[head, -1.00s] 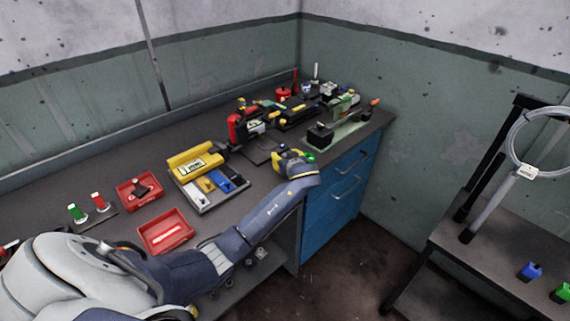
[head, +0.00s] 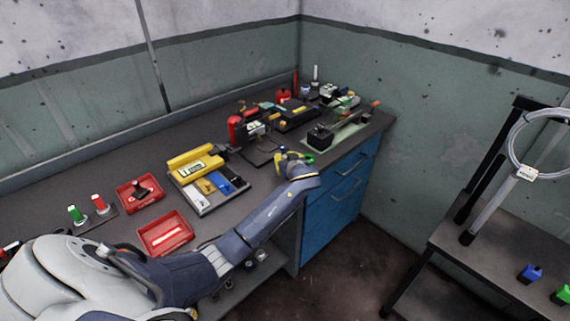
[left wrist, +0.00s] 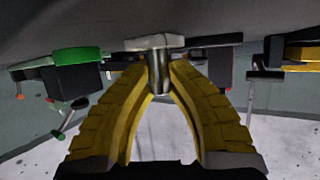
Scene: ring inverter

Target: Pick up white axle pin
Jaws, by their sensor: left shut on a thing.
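My left gripper (head: 291,157) is over the front right part of the workbench, at the end of its arm. In the left wrist view its yellow fingers (left wrist: 158,80) are closed on a short, shiny pale-grey pin with a flat whitish end, which I take to be the white axle pin (left wrist: 157,68). The flat end is beyond the fingertips, close to the dark surface. Whether it touches that surface I cannot tell. In the head view the pin is too small or hidden to make out. My right gripper is not in view.
A yellow device with a tray of coloured blocks (head: 212,190) lies left of the gripper. Red trays (head: 166,234) and upright green and red pieces (head: 98,204) are farther left. Fixtures (head: 338,133) crowd the right end of the bench (head: 120,245). A side table (head: 490,250) stands at right.

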